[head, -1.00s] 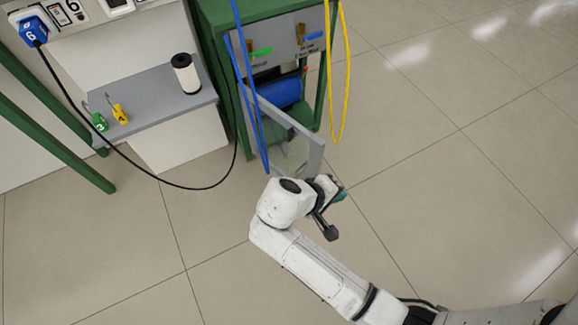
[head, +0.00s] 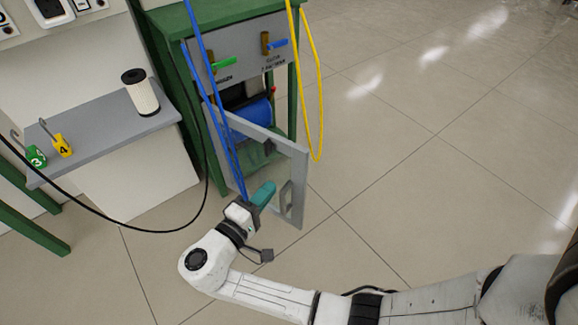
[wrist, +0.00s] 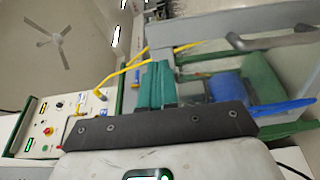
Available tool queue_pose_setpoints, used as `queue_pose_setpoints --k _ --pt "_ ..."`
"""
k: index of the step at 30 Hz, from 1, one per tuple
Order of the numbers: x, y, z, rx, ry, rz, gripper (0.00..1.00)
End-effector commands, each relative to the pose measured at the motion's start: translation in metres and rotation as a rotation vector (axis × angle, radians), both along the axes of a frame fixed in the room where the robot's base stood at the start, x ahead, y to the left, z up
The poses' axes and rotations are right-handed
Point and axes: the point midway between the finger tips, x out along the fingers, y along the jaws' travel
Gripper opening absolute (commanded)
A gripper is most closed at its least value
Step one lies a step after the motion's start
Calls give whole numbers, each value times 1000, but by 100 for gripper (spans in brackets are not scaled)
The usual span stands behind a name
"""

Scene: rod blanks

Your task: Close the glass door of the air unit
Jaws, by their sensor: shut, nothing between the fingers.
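The air unit (head: 160,22) is a green-framed cabinet at the upper middle of the head view, with a blue tank (head: 250,118) inside. Its glass door (head: 292,205) has a grey frame and stands open, swung out toward me. A grey handle (head: 286,197) is near its free edge. My gripper (head: 264,193) has teal fingers, is shut and empty, and is close to the door pane; whether it touches cannot be told. In the wrist view the teal fingers (wrist: 154,86) are together, with the door handle (wrist: 270,40) at the upper right.
Blue hoses (head: 213,95) hang in front of the door, and a yellow hose (head: 316,100) hangs at the unit's right. A grey shelf (head: 100,140) with a white filter cylinder (head: 140,92) and numbered tags (head: 60,146) is at left. Floor to the right is clear.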

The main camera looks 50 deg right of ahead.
Motion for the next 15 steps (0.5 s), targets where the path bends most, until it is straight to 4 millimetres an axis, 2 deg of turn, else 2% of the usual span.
queue_pose_setpoints --k 1,9,15 --pt "-1 -11 -3 2 0 -7 0" --pt "2 -64 -3 1 -1 -6 0" --pt "4 -92 -3 2 -1 -3 0"
